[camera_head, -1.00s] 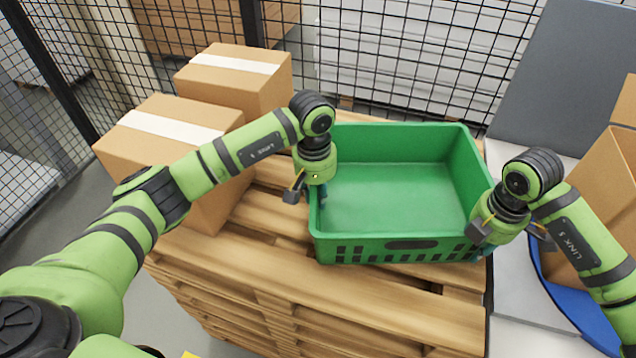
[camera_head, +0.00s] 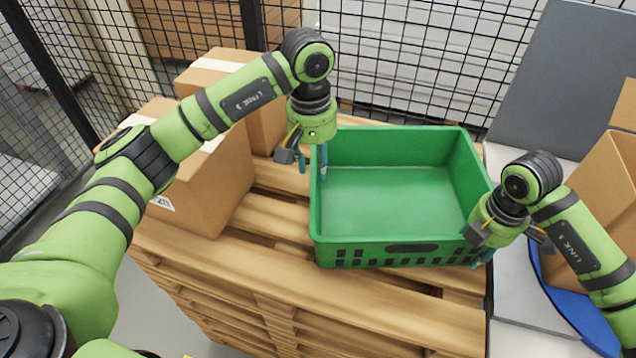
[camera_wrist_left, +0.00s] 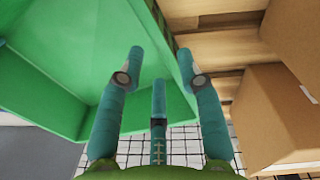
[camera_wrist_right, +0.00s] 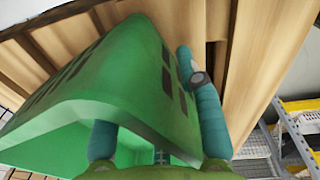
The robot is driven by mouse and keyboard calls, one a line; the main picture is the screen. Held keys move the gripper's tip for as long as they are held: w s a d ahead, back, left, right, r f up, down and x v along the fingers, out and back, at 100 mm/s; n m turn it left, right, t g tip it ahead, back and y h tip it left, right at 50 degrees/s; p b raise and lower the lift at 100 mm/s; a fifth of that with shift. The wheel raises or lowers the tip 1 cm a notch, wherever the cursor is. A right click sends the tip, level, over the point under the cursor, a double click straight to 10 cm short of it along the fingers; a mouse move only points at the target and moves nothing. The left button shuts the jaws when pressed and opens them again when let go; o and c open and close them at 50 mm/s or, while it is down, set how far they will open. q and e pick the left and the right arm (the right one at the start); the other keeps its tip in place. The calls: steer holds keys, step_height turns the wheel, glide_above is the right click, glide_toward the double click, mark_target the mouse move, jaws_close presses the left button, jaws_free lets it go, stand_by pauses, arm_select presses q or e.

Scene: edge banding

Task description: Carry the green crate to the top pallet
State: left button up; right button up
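The green crate (camera_head: 390,200) is empty and sits level on the top wooden pallet (camera_head: 290,285) of a stack. My left gripper (camera_head: 313,163) is at the crate's left rim, fingers pointing down and spread on either side of the wall; in the left wrist view (camera_wrist_left: 163,65) the fingers are apart. My right gripper (camera_head: 478,250) is at the crate's front right corner. In the right wrist view (camera_wrist_right: 150,90) its fingers are spread about as wide, with the crate wall between them; the left finger's tip is hidden by the crate.
Cardboard boxes (camera_head: 190,185) stand on the pallet left of the crate. A black mesh fence (camera_head: 400,60) runs behind. At the right are a grey panel (camera_head: 560,75), an open cardboard box (camera_head: 600,190) and a blue item (camera_head: 570,300) on a light surface.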

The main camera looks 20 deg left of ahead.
steer(key=r, duration=1.2)
steer(key=shift+s+d, duration=0.1)
steer(key=shift+s, duration=0.2)
